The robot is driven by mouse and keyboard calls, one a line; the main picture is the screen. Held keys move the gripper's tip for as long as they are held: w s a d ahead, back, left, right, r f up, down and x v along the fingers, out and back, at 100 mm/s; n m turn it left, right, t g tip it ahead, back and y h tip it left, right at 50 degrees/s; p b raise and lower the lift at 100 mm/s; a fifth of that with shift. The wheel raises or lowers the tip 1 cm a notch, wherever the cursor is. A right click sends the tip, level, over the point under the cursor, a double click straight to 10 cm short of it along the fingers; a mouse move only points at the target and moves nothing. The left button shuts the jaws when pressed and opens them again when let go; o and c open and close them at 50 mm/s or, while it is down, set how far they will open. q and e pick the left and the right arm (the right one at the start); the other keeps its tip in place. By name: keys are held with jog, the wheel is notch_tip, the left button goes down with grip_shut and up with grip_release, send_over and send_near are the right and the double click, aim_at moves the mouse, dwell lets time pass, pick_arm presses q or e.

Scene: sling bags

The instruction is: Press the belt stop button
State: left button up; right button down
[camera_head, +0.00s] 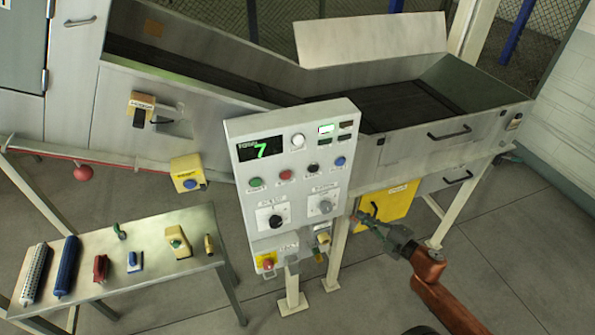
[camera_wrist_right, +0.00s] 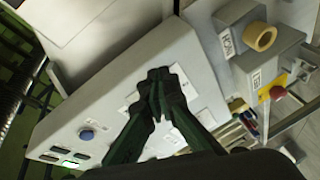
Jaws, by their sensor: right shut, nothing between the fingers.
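A grey control panel (camera_head: 293,190) stands in the middle of the head view. A red button (camera_head: 286,174) sits on its face between a green button (camera_head: 256,182) and a black one (camera_head: 313,169); their labels are too small to read. A red mushroom button on a yellow plate (camera_head: 267,262) is at the panel's lower left. My right gripper (camera_head: 364,217) is shut and empty, just right of the panel's lower right edge. In the right wrist view the shut fingertips (camera_wrist_right: 159,76) overlap the panel face (camera_wrist_right: 110,100) and hide part of it; contact cannot be told. My left gripper is not in view.
The conveyor trough (camera_head: 400,105) runs behind the panel. A blue button (camera_head: 340,161), two dials and a display (camera_head: 261,148) are on the panel. A bench (camera_head: 205,225) with rollers and small devices stands at left. A yellow box (camera_head: 388,204) is behind my gripper. Floor at right is clear.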

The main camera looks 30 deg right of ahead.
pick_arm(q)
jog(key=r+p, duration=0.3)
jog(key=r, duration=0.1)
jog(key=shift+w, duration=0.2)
pick_arm(e)
jog(key=s+a+r+n+y, duration=0.1)
jog(key=a+r+n+y, duration=0.2)
jog(key=a+r, duration=0.5)
jog(key=s+a+r+n+g+y, duration=0.1)
jog(key=a+r+n+y, duration=0.3)
jog(key=r, duration=0.8)
jog(key=a+n, duration=0.2)
jog(key=a, duration=0.2)
jog(key=shift+s+a+r+y, duration=0.25)
jog(key=shift+s+a+y, duration=0.05)
jog(key=shift+s+a, duration=0.1)
jog(key=p, duration=0.2)
send_near(282, 178)
jog(key=a, duration=0.4)
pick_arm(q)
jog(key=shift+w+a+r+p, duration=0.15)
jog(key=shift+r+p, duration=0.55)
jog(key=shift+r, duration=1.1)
pick_arm(e)
jog(key=shift+w+d+r, duration=0.1)
jog(key=shift+w+d, duration=0.1)
jog(key=shift+w, duration=1.05)
jog(key=shift+w+d+r, duration=0.1)
jog(key=shift+w+d, duration=0.15)
jog(key=shift+w, duration=0.95)
